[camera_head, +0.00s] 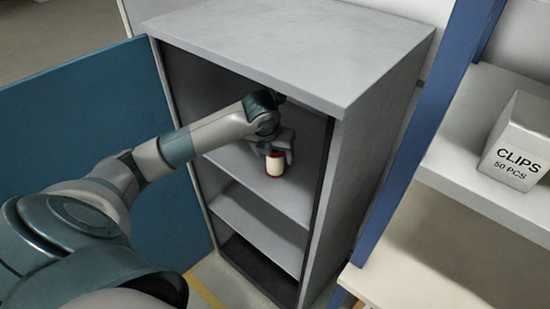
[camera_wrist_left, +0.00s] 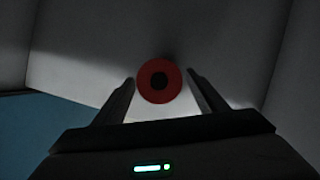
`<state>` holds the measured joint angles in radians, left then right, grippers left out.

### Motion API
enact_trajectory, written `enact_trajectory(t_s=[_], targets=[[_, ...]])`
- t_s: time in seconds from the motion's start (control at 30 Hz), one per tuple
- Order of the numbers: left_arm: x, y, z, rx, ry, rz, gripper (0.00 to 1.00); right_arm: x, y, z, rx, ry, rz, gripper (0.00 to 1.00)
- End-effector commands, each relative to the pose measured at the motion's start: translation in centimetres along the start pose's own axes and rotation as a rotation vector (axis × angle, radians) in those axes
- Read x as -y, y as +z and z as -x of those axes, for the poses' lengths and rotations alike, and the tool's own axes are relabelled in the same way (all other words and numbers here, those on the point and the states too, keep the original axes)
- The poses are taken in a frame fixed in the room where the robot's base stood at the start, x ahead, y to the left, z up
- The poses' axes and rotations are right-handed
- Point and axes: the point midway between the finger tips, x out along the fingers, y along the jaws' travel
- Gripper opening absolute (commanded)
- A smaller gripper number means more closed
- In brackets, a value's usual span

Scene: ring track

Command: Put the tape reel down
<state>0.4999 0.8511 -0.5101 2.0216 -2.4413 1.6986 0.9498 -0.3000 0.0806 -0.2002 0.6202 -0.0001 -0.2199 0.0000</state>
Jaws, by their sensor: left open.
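The tape reel (camera_head: 275,164), cream with red ends, stands upright on the top inner shelf (camera_head: 297,198) of the grey cabinet. My left gripper (camera_head: 279,157) reaches into the cabinet right at the reel. In the wrist view its two fingers (camera_wrist_left: 160,90) are open, one on each side of the reel, with gaps visible between them and it. My right gripper is not in view.
The grey cabinet (camera_head: 390,100) has its blue door (camera_head: 75,130) swung open to the left. Lower shelves (camera_head: 258,230) look empty. A blue-post rack (camera_head: 425,120) stands at right, with a box labelled CLIPS (camera_head: 518,142) on its shelf.

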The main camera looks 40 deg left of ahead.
Motion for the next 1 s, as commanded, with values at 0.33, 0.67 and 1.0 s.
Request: enact_trajectory(t_s=[0.33,0.67,1.0], targets=[[0.0,0.1,4.6,0.004,-0.001,-0.001,0.66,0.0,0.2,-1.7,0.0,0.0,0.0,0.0],[0.0,0.0,5.6,0.0,0.0,0.0,0.66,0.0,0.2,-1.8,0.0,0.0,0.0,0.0],[0.0,0.0,5.5,0.0,0.0,-0.001,0.66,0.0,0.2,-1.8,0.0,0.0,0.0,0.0]])
